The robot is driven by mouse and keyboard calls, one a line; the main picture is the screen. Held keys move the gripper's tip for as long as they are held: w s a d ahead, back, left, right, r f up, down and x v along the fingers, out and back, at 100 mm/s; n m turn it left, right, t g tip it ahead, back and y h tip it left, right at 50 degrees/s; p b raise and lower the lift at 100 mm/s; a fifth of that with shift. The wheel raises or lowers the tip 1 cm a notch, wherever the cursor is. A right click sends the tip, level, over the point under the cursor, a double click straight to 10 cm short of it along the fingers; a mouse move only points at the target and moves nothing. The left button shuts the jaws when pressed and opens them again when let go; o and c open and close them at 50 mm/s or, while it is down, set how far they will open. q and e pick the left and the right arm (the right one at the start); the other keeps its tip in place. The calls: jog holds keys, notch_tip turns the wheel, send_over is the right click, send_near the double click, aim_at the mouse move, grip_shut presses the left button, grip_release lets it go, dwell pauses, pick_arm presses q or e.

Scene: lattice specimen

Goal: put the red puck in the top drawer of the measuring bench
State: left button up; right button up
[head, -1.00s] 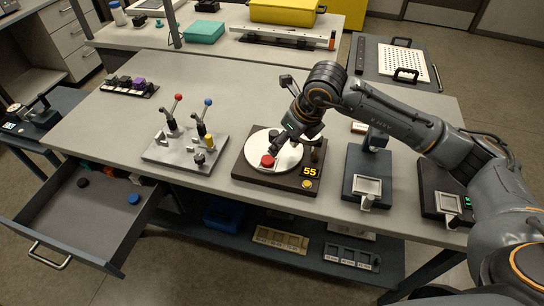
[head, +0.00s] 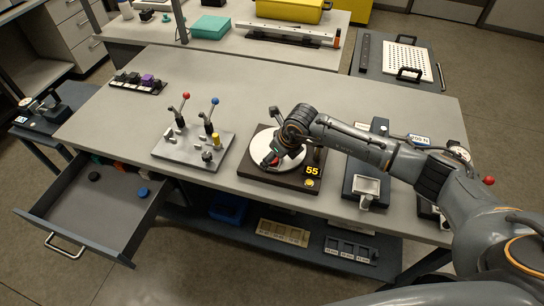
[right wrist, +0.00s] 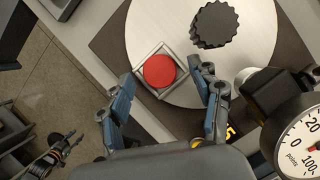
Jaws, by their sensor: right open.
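The red puck (right wrist: 159,70) sits in a square metal-rimmed holder on the pale round plate (right wrist: 185,25). My right gripper (right wrist: 166,82) is open, its fingers pointing toward the puck from either side and not closed on it. In the head view my right gripper (head: 273,158) is low over the plate and mostly covers the puck. The measuring bench's top drawer (head: 90,215) is pulled open at the left front. A dark gripper, apparently my left one (right wrist: 72,138), shows small at lower left in the wrist view; its jaw state is unclear.
A black puck (head: 94,176) and a blue puck (head: 143,191) lie in the drawer, with small coloured items at its back. A lever fixture (head: 190,150) stands between drawer and plate. A black knob (right wrist: 214,25) and a dial gauge (right wrist: 300,145) are close to the right gripper.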

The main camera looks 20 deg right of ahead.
jog(key=shift+f, duration=0.1)
jog(key=shift+s, duration=0.15)
jog(key=c, duration=1.1)
